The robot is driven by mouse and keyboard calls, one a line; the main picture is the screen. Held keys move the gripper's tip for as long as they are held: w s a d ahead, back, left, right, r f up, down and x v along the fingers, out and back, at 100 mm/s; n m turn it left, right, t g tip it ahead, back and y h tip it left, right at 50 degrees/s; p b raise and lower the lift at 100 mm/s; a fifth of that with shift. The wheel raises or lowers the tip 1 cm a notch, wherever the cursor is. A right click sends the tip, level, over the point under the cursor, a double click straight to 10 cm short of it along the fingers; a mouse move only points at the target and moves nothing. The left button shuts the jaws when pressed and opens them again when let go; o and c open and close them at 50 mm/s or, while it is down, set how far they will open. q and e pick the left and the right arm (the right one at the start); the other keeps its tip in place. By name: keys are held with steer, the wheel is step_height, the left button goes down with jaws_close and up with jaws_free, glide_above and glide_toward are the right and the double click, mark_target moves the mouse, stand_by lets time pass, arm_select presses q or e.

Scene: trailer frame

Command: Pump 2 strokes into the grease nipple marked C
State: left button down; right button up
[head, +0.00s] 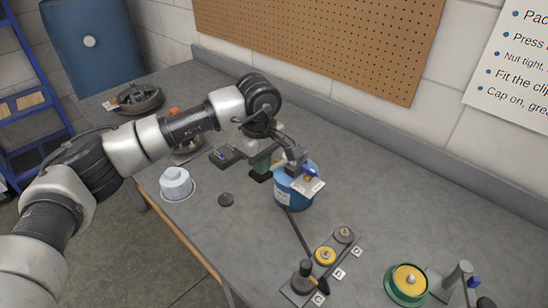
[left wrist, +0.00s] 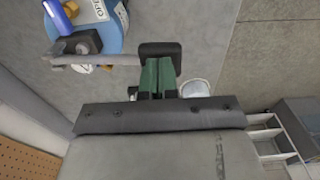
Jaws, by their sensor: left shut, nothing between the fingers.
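A low dark block (head: 298,290) at the front of the bench carries a dark knobbed post (head: 304,274), a yellow disc (head: 325,256) and a grey disc (head: 343,235). A dark rod (head: 297,232) slants between this block and the blue tub (head: 284,194). A dark fitting with a blue cylinder sits on the tub top; the blue cylinder shows in the left wrist view (left wrist: 60,16). My left gripper (head: 262,165) is beside the tub, its green fingers (left wrist: 159,76) shut and empty. My right gripper is out of view.
A green dish with a yellow disc (head: 407,284) and a grey post (head: 457,275) stand front right. A pegboard (head: 320,45) backs the bench; its back right is clear.

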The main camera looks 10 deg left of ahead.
mark_target(260, 178)
arm_select(q)
steer(key=shift+s+a+f+b, duration=0.15)
steer(key=shift+f+b, duration=0.35)
steer(key=shift+f, duration=0.45)
steer(key=shift+f+b, duration=1.05)
steer(key=shift+f, duration=0.15)
steer(key=shift+f+b, duration=0.35)
steer(key=shift+b, duration=0.05)
steer(key=shift+r+p, duration=0.65)
steer(key=shift+r, duration=0.65)
steer(key=shift+w+d+r+p, duration=0.2)
steer(key=shift+r+p, duration=0.15)
steer(key=shift+r, duration=0.5)
steer(key=shift+w+d+r+p, duration=0.15)
steer(key=shift+r+p, duration=0.25)
steer(key=shift+r, duration=0.45)
steer(key=shift+w+d+r+p, duration=0.1)
steer(key=shift+w+r+p, duration=0.2)
steer(key=shift+r, duration=0.55)
steer(key=shift+s, duration=0.1)
steer(key=shift+f, duration=0.1)
